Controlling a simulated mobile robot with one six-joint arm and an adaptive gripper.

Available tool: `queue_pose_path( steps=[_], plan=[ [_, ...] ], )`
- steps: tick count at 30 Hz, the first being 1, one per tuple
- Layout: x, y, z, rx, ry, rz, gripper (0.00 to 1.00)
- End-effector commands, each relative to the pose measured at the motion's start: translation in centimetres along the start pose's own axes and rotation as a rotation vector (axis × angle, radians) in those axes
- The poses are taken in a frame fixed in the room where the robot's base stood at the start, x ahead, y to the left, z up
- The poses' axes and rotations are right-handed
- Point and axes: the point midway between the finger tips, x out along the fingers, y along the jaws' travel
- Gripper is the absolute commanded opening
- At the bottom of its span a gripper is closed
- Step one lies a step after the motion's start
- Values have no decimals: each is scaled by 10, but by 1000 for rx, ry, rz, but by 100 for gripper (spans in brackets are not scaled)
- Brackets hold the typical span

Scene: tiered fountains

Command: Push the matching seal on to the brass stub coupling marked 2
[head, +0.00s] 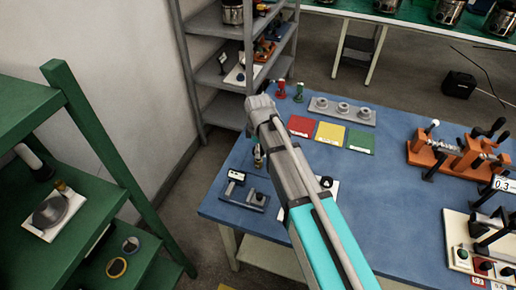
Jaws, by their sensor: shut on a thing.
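My arm (315,210) reaches up over the blue table. My gripper does not show clearly; it seems to be hidden behind the arm, so what it holds cannot be seen. Two ring-shaped pieces, possibly seals, lie on the lower green shelf: a blue-grey ring (130,244) and a yellow ring (117,267). A small upright piece (258,156) with brass-coloured and dark parts stands just left of the arm; I cannot tell whether it is a coupling. No mark 2 is readable.
The blue table (385,200) bears red, yellow (329,132) and green squares, a grey block with several round knobs (342,109), a dark labelled fixture (245,196) and an orange clamp rig (457,155). A grey rack (213,75) stands behind, a green shelf (75,185) at left.

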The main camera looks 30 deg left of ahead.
Motion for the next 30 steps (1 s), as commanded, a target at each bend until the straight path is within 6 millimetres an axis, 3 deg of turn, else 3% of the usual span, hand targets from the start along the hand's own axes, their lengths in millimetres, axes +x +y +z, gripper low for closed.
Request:
queue_pose_path(
  steps=[30],
  plan=[
    [18,0,0,0,0,0,38]
  ],
)
